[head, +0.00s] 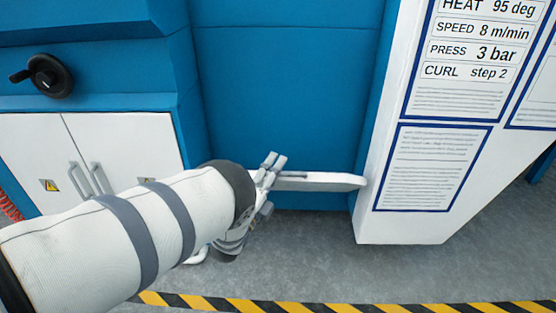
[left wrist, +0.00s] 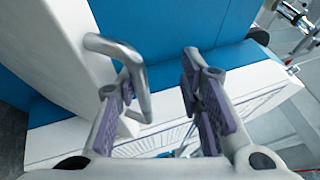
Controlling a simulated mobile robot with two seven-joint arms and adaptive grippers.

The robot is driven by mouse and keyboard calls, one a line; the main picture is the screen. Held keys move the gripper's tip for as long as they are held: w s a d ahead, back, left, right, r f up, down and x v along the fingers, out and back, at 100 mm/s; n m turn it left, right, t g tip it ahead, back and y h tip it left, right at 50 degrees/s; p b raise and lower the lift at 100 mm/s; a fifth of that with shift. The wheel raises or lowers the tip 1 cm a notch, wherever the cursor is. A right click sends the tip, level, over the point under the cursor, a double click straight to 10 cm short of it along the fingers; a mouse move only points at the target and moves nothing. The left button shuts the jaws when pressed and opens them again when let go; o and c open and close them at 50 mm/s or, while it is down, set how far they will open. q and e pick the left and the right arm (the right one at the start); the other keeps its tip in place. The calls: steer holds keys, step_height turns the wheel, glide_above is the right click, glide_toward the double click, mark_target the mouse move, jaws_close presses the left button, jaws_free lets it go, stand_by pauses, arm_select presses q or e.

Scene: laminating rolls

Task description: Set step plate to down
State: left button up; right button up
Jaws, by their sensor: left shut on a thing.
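The step plate (head: 325,181) is a white slab, seen nearly edge-on in the head view, at the foot of the blue machine. In the left wrist view, the white slab (left wrist: 60,55) carries a bent grey metal handle (left wrist: 138,80). My left gripper (head: 268,180) is at the left end of the plate. Part of the plate is hidden behind my gripper. My right gripper is not in view.
A white panel (head: 385,215) with printed settings stands right of the plate. White cabinet doors (head: 120,140) with grey handles and a black handwheel (head: 47,76) are at the left. A yellow-black stripe (head: 400,307) crosses the grey floor (head: 310,250), which is clear before the machine.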

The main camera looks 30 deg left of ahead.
arm_select(q)
steer(key=shift+o, duration=0.6)
steer(key=shift+a+p+v, duration=0.15)
steer(key=shift+p+v, duration=0.15)
steer(key=shift+v, duration=1)
steer(key=shift+a+p+v, duration=0.1)
steer(key=shift+p+v, duration=0.2)
steer(key=shift+v, duration=1.05)
steer(key=v, duration=0.2)
steer(key=shift+s, duration=0.3)
steer(key=shift+c, duration=0.6)
steer(key=shift+s+d+f+p, duration=0.1)
steer(key=shift+s+f+p, duration=0.1)
steer(key=shift+s+f, duration=0.3)
steer(key=shift+s+d+f+p, duration=0.1)
steer(key=shift+s+f+p, duration=0.1)
steer(key=shift+s, duration=0.45)
steer(key=shift+f, duration=0.1)
